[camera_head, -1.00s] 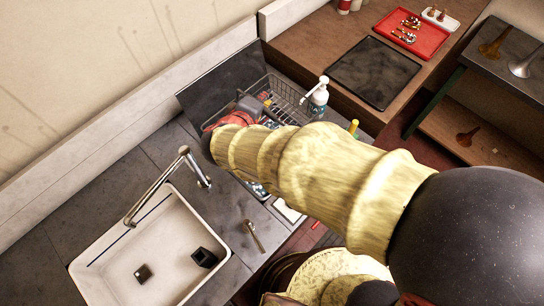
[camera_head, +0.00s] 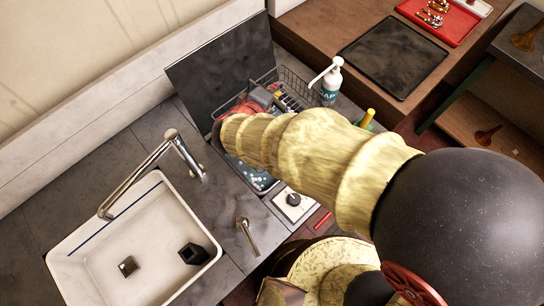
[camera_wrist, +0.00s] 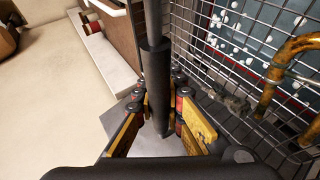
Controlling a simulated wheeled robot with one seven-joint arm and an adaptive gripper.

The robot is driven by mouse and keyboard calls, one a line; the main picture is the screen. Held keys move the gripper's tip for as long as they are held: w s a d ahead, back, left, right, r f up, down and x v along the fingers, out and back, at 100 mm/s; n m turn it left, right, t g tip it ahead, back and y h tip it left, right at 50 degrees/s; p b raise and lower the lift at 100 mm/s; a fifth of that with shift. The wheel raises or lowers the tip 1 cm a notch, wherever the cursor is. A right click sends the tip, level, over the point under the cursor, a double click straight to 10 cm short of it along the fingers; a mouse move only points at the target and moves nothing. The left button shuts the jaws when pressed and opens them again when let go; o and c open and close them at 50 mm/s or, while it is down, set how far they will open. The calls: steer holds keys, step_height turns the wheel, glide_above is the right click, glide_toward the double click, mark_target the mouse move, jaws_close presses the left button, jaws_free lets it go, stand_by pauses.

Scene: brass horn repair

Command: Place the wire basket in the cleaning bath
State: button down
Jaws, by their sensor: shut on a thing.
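The wire basket (camera_head: 292,80) is partly hidden behind my arm in the head view. In the wrist view its mesh (camera_wrist: 205,45) fills the right side, with a bent brass tube (camera_wrist: 288,72) beside or inside it. The cleaning bath (camera_head: 264,182) shows speckled blue liquid under my arm, and its dark lid (camera_head: 222,72) stands open. The basket is over or in the bath; I cannot tell how deep it sits. My gripper (camera_wrist: 163,120) has its yellow pads shut on the basket's dark upright handle. The head view hides my gripper behind the arm.
A white sink (camera_head: 110,245) with a tall tap (camera_head: 150,170) is at left. A pump bottle (camera_head: 330,82) stands close right of the basket. A knob panel (camera_head: 292,204) and a metal lever (camera_head: 246,236) are in front. A black mat (camera_head: 393,52) lies on the wooden bench.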

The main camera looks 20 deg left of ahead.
step_height(320, 180, down, 22)
steer(key=b, duration=0.6)
steer(key=shift+b, duration=0.4)
steer(key=shift+f, duration=0.15)
steer(key=c, duration=2.4)
jaws_free()
steer(key=shift+s+f, duration=0.1)
steer(key=o, duration=0.5)
steer(key=p+v, duration=0.2)
steer(key=v, duration=1)
